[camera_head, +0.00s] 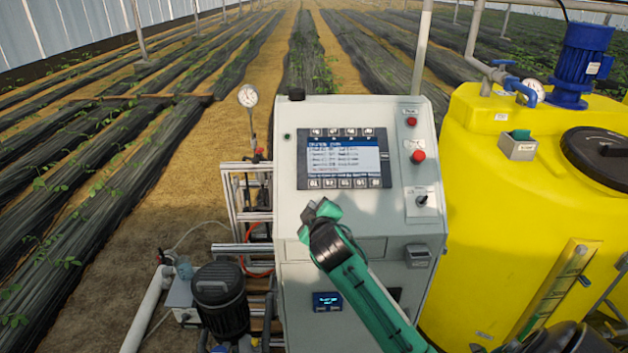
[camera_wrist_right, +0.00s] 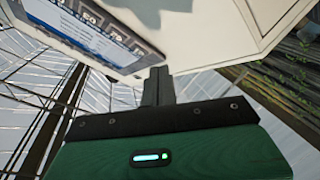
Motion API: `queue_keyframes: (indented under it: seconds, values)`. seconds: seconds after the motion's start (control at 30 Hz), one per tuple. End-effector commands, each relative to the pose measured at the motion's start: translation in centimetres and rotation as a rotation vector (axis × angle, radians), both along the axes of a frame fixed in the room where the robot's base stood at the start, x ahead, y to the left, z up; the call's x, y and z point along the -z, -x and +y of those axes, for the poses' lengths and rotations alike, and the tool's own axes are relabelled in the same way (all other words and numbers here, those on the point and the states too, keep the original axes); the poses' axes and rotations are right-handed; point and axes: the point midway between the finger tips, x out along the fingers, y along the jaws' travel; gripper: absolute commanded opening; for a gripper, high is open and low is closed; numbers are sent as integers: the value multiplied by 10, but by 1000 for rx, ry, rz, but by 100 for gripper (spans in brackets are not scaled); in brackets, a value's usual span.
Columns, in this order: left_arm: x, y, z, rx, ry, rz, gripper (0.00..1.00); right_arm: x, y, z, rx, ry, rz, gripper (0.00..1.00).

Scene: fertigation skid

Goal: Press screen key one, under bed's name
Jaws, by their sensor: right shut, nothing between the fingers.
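The screen (camera_head: 343,160) is set in the sloping face of the grey control cabinet. It shows a blue title bar and several lines of text, too small to read surely. A row of keys (camera_head: 345,183) runs below the display, and another row (camera_head: 342,132) runs above it. Which key is key one cannot be read. My right gripper (camera_head: 320,211) is shut and empty, just below the lower key row at its left end, apparently clear of the keys. In the right wrist view, the shut fingers (camera_wrist_right: 158,88) point at the cabinet, with the tilted screen (camera_wrist_right: 88,28) at upper left. My left gripper is not in view.
Red buttons (camera_head: 418,156) and a black selector switch (camera_head: 422,200) sit on the panel right of the screen. A yellow tank (camera_head: 490,220) stands close on the right. A gauge (camera_head: 248,96) and a black pump motor (camera_head: 220,290) are at left.

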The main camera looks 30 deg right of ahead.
Motion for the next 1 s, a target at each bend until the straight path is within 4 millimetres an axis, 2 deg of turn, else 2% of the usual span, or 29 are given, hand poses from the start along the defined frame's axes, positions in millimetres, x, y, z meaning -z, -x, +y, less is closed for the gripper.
queue_keyframes:
  seconds: [0.03,0.1,0.2,0.3,0.77,0.93,1.0]
  values:
    - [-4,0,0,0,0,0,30,-28,-4,-4,5,28,-40,0]
    - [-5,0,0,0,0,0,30,-53,-6,-9,11,59,-78,0]
    - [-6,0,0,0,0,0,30,-79,-7,-13,20,89,-118,0]
    - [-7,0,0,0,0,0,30,-90,-7,-16,25,106,-135,0]
    - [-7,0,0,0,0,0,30,-89,-10,-17,25,109,-138,0]
    - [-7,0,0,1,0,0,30,-76,-19,-23,25,108,-137,0]
    - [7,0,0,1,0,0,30,-64,-25,-27,26,109,-139,0]
